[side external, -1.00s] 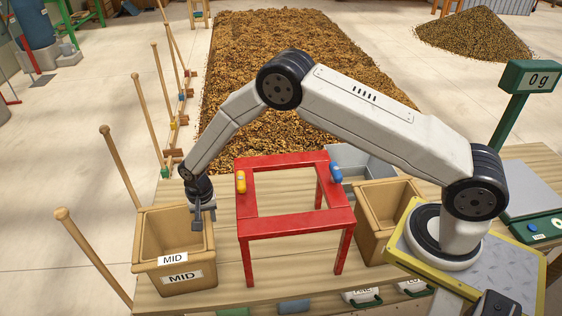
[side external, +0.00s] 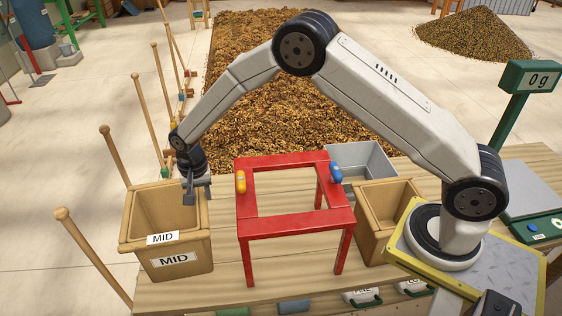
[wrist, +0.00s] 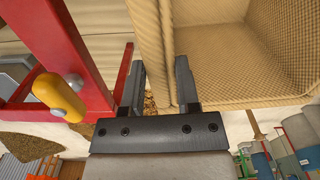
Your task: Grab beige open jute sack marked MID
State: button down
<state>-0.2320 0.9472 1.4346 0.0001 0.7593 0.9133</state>
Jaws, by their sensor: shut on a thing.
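The beige open jute sack marked MID (side external: 201,246) is at the left end of the wooden table, upright, with MID labels on its front. My gripper (side external: 196,192) is shut on the sack's right rim, pointing down. In the wrist view, the gripper (wrist: 163,82) has one finger on each side of the sack's wall, and the woven inside of the sack (wrist: 285,55) looks empty. The sack appears raised a little above the table; its underside is hidden.
A red frame stand (side external: 296,227) with yellow and blue knobs stands close to the sack's right. Another beige sack (side external: 367,232) and a grey bin (side external: 372,160) are farther right. Wooden posts (side external: 95,260) rise close to the left. A green scale display (side external: 530,78) stands right.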

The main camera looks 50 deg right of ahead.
jog(key=shift+r, duration=0.65)
